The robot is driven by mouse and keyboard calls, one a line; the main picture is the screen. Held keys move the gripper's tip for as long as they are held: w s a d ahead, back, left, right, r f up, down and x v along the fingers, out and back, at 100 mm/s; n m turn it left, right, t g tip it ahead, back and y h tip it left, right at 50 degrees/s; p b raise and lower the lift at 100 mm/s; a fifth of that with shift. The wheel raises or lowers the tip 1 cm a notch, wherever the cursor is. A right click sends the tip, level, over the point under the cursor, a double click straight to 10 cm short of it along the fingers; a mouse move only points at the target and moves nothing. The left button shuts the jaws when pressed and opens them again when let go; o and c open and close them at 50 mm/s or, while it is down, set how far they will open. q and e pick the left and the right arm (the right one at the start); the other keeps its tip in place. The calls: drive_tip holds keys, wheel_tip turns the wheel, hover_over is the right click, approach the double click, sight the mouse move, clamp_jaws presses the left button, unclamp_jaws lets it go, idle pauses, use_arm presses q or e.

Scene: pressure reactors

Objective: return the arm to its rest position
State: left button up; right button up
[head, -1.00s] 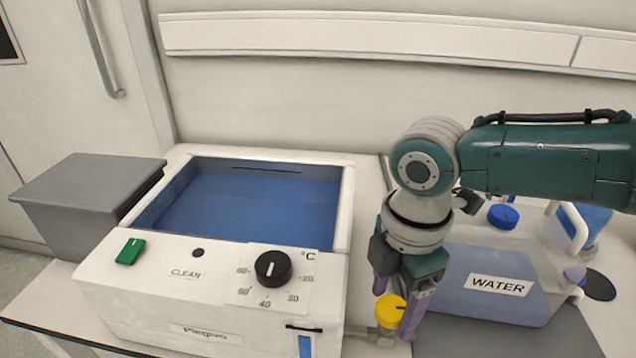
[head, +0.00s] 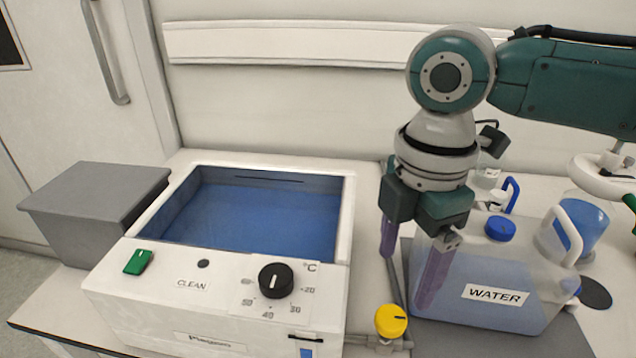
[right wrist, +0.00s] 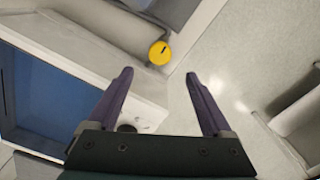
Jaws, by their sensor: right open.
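My right gripper (head: 405,275) hangs above the bench, fingers down, between the blue-filled bath and the water canister (head: 490,268). Its two purple fingers are apart with nothing between them. In the right wrist view the open fingers (right wrist: 160,88) also show empty. A yellow valve knob (head: 391,321) sits on a pipe below and to the left of the fingertips, apart from them. The knob also shows beyond the fingers in the right wrist view (right wrist: 159,53). My left gripper is not in view.
The white bath (head: 215,305) with a green switch and black temperature dial stands at the left. A grey box (head: 95,205) is beside it. A blue-filled beaker (head: 585,225) and a white ring-shaped part (head: 605,178) are at the right. The wall behind has a rail (head: 300,45).

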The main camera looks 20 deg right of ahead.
drive_tip(key=shift+r, duration=0.15)
idle(0.3)
drive_tip(key=s+a+r+m+t+y+p, duration=0.1)
drive_tip(key=s+a+m+t+y+p, duration=0.15)
drive_tip(key=s+a+m, duration=0.55)
drive_tip(key=s+d+r+m+t+h+p, duration=0.1)
drive_tip(key=s+d+r+m+h+p, duration=0.1)
drive_tip(key=s+d+r+m+p, duration=0.35)
wheel_tip(320, 180, up, 37)
drive_tip(key=s+m+p, duration=0.1)
drive_tip(key=s+p, duration=0.1)
drive_tip(key=p, duration=3.2)
drive_tip(key=shift+s+a+f+m, duration=0.15)
drive_tip(key=shift+a+f+m, duration=0.05)
drive_tip(key=shift+a+m, duration=0.15)
